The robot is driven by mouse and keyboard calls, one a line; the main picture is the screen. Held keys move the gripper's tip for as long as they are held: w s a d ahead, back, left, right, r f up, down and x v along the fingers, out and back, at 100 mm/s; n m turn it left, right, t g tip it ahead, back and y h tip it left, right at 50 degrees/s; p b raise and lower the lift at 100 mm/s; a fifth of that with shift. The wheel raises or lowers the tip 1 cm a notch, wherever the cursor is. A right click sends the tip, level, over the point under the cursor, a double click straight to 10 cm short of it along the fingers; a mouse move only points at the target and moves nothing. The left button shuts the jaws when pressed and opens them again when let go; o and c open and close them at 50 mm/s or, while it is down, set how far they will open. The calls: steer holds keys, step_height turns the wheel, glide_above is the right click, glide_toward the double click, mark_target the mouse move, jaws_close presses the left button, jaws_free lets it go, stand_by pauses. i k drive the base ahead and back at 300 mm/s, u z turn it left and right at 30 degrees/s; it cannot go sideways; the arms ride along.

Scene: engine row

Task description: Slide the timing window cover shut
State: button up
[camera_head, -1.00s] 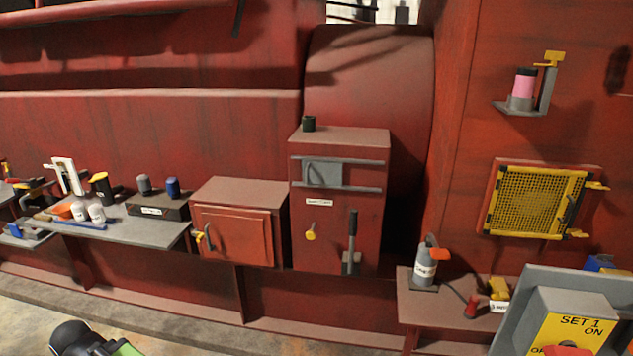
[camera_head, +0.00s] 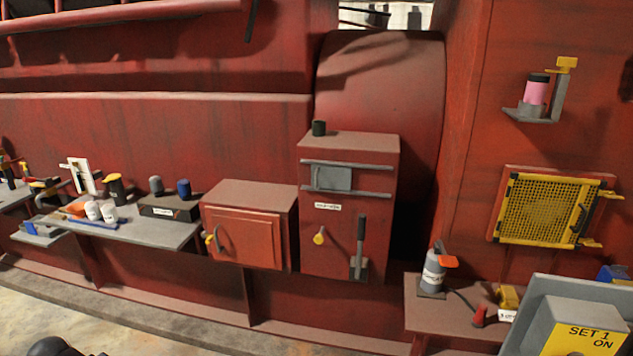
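The likely timing window cover is a grey rectangular plate (camera_head: 333,177) on the front of an upright red cabinet (camera_head: 336,240). It sits between two horizontal grey rails, left of their middle. The rails run on to the right past the plate, over a bare red stretch. I cannot make out a window opening, or whether the plate covers one. My gripper is not seen. A dark rounded shape at the bottom left edge may be part of my arm, well away from the cabinet.
Below the plate are a yellow knob (camera_head: 319,237) and an upright lever (camera_head: 360,248). A lower red cabinet (camera_head: 243,238) adjoins on the left. A grey control panel (camera_head: 580,312) fills the lower right.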

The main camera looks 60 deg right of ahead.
mark_target(334, 177)
steer(key=i, duration=0.95)
